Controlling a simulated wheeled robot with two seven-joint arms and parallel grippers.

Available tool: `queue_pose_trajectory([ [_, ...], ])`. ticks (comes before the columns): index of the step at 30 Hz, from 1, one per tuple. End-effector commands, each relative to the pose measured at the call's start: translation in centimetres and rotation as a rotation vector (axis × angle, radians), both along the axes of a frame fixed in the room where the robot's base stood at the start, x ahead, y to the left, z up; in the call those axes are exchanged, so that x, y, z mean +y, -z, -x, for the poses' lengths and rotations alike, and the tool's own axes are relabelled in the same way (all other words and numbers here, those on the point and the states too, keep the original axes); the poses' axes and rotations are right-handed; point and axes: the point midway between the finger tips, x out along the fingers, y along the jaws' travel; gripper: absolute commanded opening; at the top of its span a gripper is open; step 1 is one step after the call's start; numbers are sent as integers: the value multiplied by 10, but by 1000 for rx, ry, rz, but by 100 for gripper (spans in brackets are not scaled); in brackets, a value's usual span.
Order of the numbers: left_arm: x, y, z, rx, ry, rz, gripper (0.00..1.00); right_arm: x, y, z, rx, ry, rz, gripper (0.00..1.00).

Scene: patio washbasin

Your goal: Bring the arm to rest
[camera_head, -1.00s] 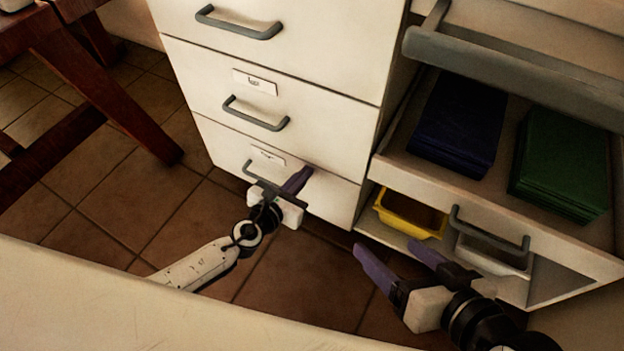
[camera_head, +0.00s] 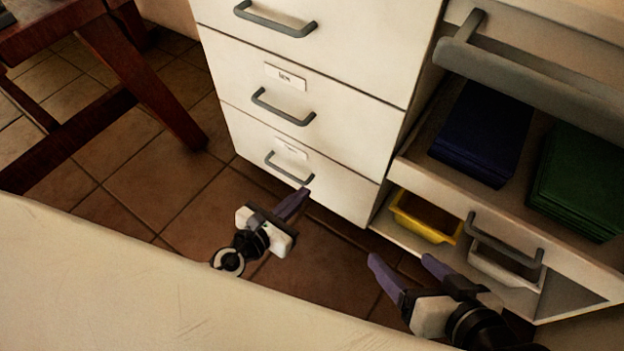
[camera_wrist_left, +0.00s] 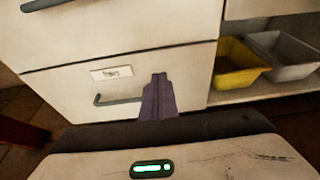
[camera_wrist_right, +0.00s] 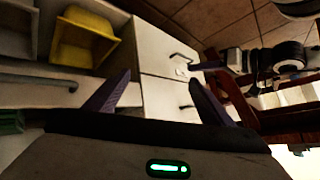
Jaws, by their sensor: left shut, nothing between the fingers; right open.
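My left gripper (camera_head: 296,202) is shut and empty in front of the cabinet's bottom drawer in the head view. Its closed purple fingers (camera_wrist_left: 158,98) also show in the left wrist view, just right of the bottom drawer's handle (camera_wrist_left: 118,99) in the picture. I cannot tell the exact gap between them. My right gripper (camera_head: 402,262) is open and empty, in front of the lower right shelf. Its two spread purple fingers show in the right wrist view (camera_wrist_right: 150,95), with the drawer fronts beyond them.
A white drawer cabinet (camera_head: 330,115) stands ahead, its drawers shut. To its right, a pull-out shelf holds blue (camera_head: 484,130) and green (camera_head: 580,185) stacks. Below sit a yellow bin (camera_head: 424,220) and a pale bin (camera_head: 503,268). A wooden table leg (camera_head: 150,85) stands left. A pale surface edge (camera_head: 130,280) crosses the front.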

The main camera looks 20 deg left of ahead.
Motion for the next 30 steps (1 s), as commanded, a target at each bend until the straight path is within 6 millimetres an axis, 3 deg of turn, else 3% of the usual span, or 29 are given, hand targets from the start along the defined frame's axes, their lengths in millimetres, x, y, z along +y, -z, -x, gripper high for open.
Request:
queue_pose_trajectory([
  [6, 7, -8, 24, 0, 0, 0, 0, -3, 3, 0, 9, 2, 19, 76],
  [17, 8, -12, 27, 0, 0, 0, 0, -4, -1, -2, 3, 10, 17, 76],
  [30, 8, -83, 27, 0, 0, 0, 0, -40, -21, 10, -46, 155, 56, 76],
])
